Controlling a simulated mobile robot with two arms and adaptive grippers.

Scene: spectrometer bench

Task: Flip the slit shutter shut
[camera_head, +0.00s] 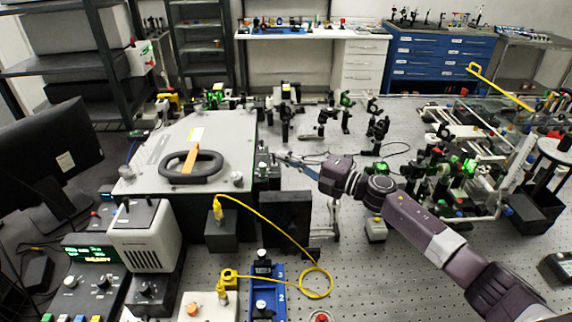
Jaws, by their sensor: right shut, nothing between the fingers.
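The spectrometer is a large grey box (225,125) with a black oval handle (190,167) on its lid, left of centre. Small dark fittings (264,172) sit at its right side, where the slit would be. The shutter is too small to tell apart there, and I cannot tell whether it is open or shut. My right arm comes in from the right. My right gripper (288,161) is shut and empty, with its slim tips pointing left, close to these fittings. I cannot tell whether it touches them. My left gripper is not in view.
A black block (286,219) stands just below the right gripper. A yellow cable (262,213) loops from a dark box to the bench. Optics mounts (345,115) stand behind, and more crowd the right side. The perforated bench top (385,285) is mostly clear at front right.

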